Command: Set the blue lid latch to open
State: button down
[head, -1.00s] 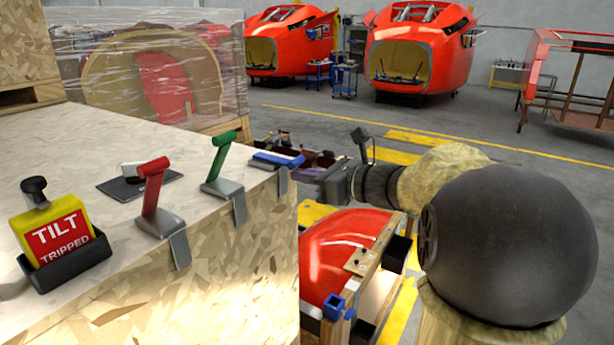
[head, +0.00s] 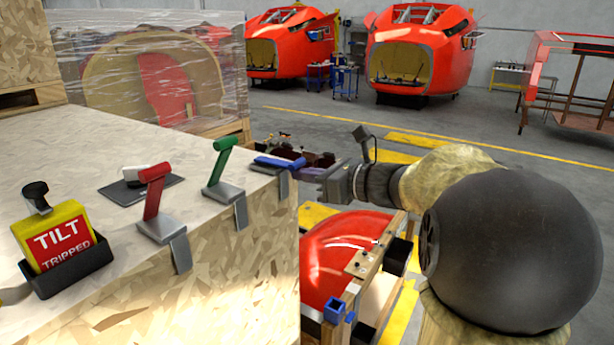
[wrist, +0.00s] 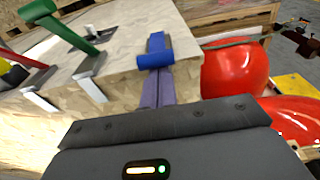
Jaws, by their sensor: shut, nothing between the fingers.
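The blue lid latch (head: 279,163) is at the far right corner of the crate top, its handle lying low, nearly flat, beside the upright green latch (head: 220,168). In the wrist view the blue handle (wrist: 157,58) has its crossbar towards me. My gripper (head: 304,174) is just right of the crate corner, level with the blue latch. In the wrist view my shut fingers (wrist: 156,82) point at the crossbar, very close to it; I cannot tell whether they touch. Nothing is held.
The red latch (head: 155,202) stands upright, nearer on the crate (head: 120,240). A yellow tilt indicator (head: 58,240) reading "TRIPPED" sits front left. A red nosecone part (head: 335,255) in a wooden frame stands below my arm. Open floor lies beyond.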

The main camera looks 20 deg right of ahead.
aim_at(288, 164)
jog(key=shift+r+p, duration=0.3)
jog(key=shift+r, duration=0.65)
jog(key=r, duration=0.1)
jog(key=w+r+p, duration=0.1)
jog(key=r, duration=0.1)
jog(key=a+r, duration=0.1)
jog(key=r, duration=0.1)
jog(key=shift+w+a+r+p, duration=0.1)
jog(key=shift+w+p, duration=0.1)
jog(key=shift+p, duration=0.15)
jog(key=shift+w+a+r+p, duration=0.15)
jog(key=shift+w+a+r, duration=0.15)
jog(key=shift+r, duration=0.2)
jog(key=shift+w+a+r+p, duration=0.15)
jog(key=shift+w+a+r, duration=0.15)
jog(key=shift+r, duration=0.2)
jog(key=shift+w+a+r+p, duration=0.2)
jog(key=shift+w+r, duration=0.15)
jog(key=shift+r, duration=0.15)
jog(key=shift+s+d+f+b, duration=0.1)
jog(key=shift+d+f+b, duration=0.15)
jog(key=shift+f+b, duration=0.35)
jog(key=shift+s+d+f+b, duration=0.7)
jog(key=shift+d+f+b, duration=0.15)
jog(key=shift+f+b, duration=0.1)
jog(key=s+d+r+b, duration=0.1)
jog(key=s+d+r, duration=0.1)
jog(key=r, duration=0.7)
jog(key=shift+s+r, duration=0.4)
jog(key=shift+s, duration=0.3)
